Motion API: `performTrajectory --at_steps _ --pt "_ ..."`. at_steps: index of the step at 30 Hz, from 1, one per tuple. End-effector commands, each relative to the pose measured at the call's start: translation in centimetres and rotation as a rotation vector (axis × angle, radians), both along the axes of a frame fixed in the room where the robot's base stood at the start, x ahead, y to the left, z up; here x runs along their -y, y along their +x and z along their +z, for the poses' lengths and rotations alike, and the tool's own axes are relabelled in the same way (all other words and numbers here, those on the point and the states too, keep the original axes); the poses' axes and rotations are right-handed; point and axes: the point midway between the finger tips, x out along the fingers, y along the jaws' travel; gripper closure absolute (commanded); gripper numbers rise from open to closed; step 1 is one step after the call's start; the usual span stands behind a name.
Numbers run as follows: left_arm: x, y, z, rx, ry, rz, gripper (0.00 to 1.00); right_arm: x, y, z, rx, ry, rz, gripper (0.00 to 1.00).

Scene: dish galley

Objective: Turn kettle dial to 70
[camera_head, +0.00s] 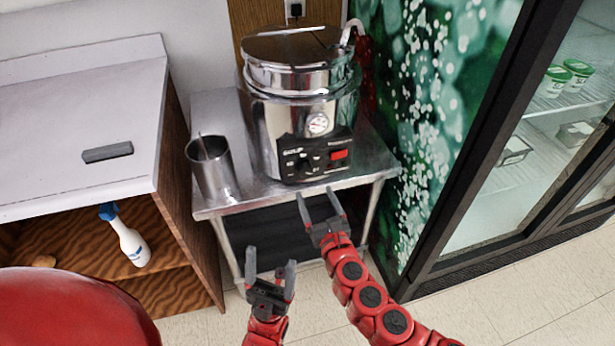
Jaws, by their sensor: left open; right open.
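A shiny metal kettle (287,112) with a lid stands on a small steel table (377,160). My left gripper (270,262) is open and empty, lower and further left, in front of the table.
A metal cup (211,168) with a utensil stands left of the kettle. A white counter (75,125) with a spray bottle (131,240) on its lower shelf is at the left. A green patterned panel (425,95) and a glass-fronted fridge (500,180) bound the right side.

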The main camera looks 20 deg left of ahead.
Motion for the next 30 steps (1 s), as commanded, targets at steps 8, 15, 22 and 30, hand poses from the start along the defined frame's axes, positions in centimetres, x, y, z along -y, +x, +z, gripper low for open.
performTrajectory --at_steps 8,15,22,30 --pt "0.0 0.0 0.1 0.000 0.000 0.000 0.25 -2.6 4.0 0.1 -0.002 0.003 -0.004 0.20" --pt "0.0 0.0 0.0 0.000 0.000 0.000 0.25 -3.9 5.9 0.1 0.000 0.002 -0.002 0.20" --pt "0.0 0.0 0.0 0.000 0.000 0.000 0.25 -4.3 6.3 -0.1 -0.002 0.000 0.001 0.20" --pt "0.0 0.0 0.0 0.000 0.000 0.000 0.25 -4.3 6.3 -0.1 -0.002 0.000 0.000 0.34"
